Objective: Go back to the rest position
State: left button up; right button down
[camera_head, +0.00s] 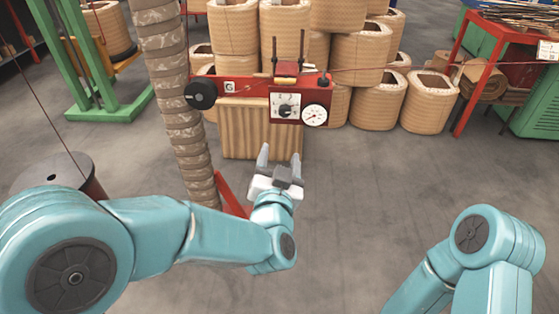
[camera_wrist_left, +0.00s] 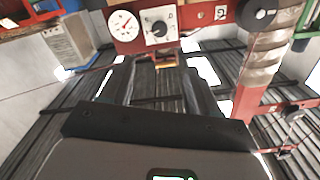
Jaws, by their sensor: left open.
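My left gripper (camera_head: 279,160) is in the middle of the head view, in front of the red machine (camera_head: 259,98). Its two fingers point up and stand apart, with nothing seen between them. The machine carries a black knob, a dial panel (camera_head: 286,107) and a round white gauge (camera_head: 315,115). In the left wrist view the fingers of my left gripper (camera_wrist_left: 158,88) are apart below the machine (camera_wrist_left: 185,25). Only part of my right arm shows at the lower right of the head view; its gripper is out of frame.
Several tan coils (camera_head: 375,100) are stacked behind the machine. A wrapped column (camera_head: 175,90) stands left of it. A dark spool (camera_head: 57,177) is at the left, a green frame (camera_head: 95,75) behind it. A red table (camera_head: 485,45) is at the right. Floor at centre right is clear.

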pick_arm(q)
jog(key=shift+w+f, duration=0.1)
jog(key=shift+a, duration=0.15)
jog(key=w+a+f+n+g+y, duration=0.1)
jog(key=a+f+g+y, duration=0.25)
jog(key=a+f, duration=1.05)
jog(key=s+f+n+g+h, duration=0.15)
jog(key=s+f+g, duration=0.25)
jog(key=s+f, duration=0.5)
jog(key=s+f+n+g+h, duration=0.15)
jog(key=s+f+g, duration=0.35)
jog(key=f, duration=0.8)
jog(key=s+d+f+n+g+h, duration=0.1)
jog(key=s+d+g+h, duration=0.15)
jog(key=s, duration=0.45)
jog(key=s+d+f+n+g+h, duration=0.1)
jog(key=s+d+f+g, duration=0.15)
jog(key=s, duration=0.45)
notch_tip(320, 180, up, 24)
jog(key=p, duration=2.3)
jog(key=shift+a, duration=0.25)
jog(key=shift+s+f, duration=0.1)
